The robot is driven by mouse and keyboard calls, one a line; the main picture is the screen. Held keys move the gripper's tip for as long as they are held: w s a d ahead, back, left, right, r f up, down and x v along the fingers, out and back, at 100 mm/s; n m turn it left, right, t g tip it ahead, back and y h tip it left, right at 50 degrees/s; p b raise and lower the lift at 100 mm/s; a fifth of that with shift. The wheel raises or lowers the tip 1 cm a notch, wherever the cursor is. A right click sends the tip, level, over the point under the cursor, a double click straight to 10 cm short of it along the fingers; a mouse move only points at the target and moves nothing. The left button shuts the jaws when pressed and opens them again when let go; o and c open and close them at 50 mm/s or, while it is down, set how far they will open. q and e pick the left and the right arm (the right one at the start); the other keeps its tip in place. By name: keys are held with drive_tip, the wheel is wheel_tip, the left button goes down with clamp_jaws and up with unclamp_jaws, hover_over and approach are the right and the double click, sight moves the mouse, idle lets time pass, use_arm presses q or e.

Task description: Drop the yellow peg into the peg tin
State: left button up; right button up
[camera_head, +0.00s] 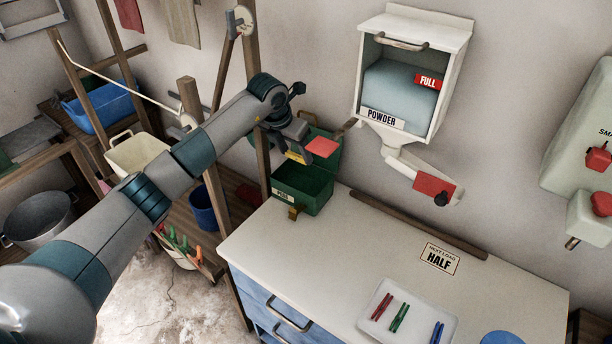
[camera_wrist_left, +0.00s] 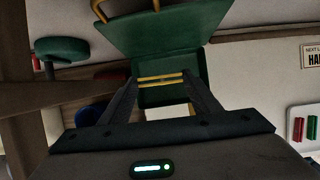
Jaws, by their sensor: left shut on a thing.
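The yellow peg (camera_wrist_left: 160,79) lies crosswise between the fingertips of my left gripper (camera_wrist_left: 160,82) in the wrist view. That gripper is shut on it. In the head view my left gripper (camera_head: 297,152) hangs above the green peg tin (camera_head: 303,190), and a small yellow patch shows at its tips. The tin stands at the back left corner of the white worktop with its lid raised at the back. In the wrist view the open tin (camera_wrist_left: 198,72) lies behind the peg, apart from it; its floor is partly hidden. My right gripper is not in view.
A white tray (camera_head: 385,332) with red, green and blue pegs sits at the worktop's front right. A powder dispenser (camera_head: 455,50) hangs on the wall, its chute above the worktop. Wooden posts (camera_head: 196,105) stand close to my left arm. The worktop's middle is clear.

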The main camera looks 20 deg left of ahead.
use_arm(q)
drive_tip(key=o, duration=1.1)
drive_tip(key=shift+s+r+b, duration=0.15)
drive_tip(key=shift+r+b, duration=0.15)
drive_tip(key=shift+r, duration=0.15)
drive_tip(key=shift+b+v, duration=2.55)
drive_tip(key=shift+v, duration=5.65)
drive_tip(key=shift+s+a+f, duration=0.1)
drive_tip(key=shift+f, duration=0.05)
